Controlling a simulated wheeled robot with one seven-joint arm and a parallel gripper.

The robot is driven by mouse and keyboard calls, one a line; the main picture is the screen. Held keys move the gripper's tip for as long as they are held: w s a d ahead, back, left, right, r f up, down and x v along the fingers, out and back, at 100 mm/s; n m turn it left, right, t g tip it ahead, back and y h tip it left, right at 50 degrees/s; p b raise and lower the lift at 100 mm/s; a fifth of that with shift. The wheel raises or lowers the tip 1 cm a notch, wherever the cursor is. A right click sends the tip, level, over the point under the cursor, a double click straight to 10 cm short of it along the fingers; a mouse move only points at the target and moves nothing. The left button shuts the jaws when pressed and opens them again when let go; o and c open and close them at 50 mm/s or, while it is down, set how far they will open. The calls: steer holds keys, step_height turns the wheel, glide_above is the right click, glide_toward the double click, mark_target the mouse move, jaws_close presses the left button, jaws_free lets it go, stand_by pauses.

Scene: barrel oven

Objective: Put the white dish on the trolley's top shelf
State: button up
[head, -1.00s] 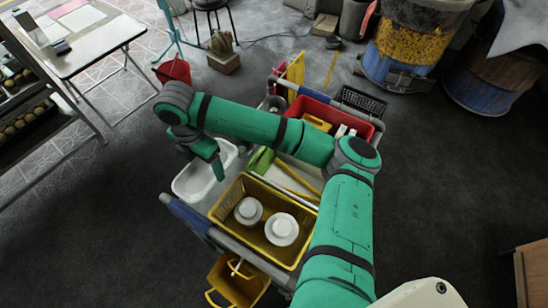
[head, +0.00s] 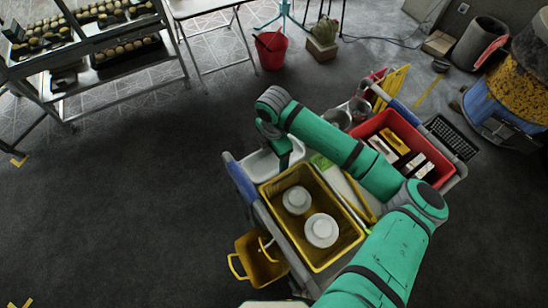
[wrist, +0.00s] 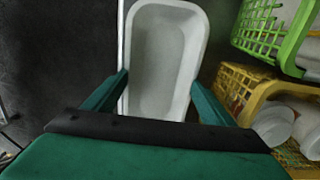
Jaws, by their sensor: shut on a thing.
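The white dish (head: 260,165) is a long, deep, rounded tub at the left end of the trolley (head: 241,181), between its blue handle and the yellow crate. My gripper (head: 283,163) is shut on the dish from above. In the wrist view the dish (wrist: 163,55) reaches away between the two green fingers, upright and empty inside. My gripper's palm hides its near end. I cannot tell whether the dish rests on the top shelf or hangs just above it.
The yellow crate (head: 345,255) with two stacks of white crockery stands close beside the dish. A red crate (head: 434,178) is at the trolley's far end. A yellow bucket (head: 263,266) hangs at the near side. Open floor lies left; a bread rack (head: 85,60) stands beyond.

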mark_target(274, 161)
steer(key=shift+f, duration=0.95)
steer(key=shift+f, duration=0.15)
steer(key=o, duration=1.2)
steer(key=shift+o, duration=0.2)
steer(key=shift+a, duration=0.1)
step_height(274, 161, up, 12)
steer(key=shift+r, duration=0.2)
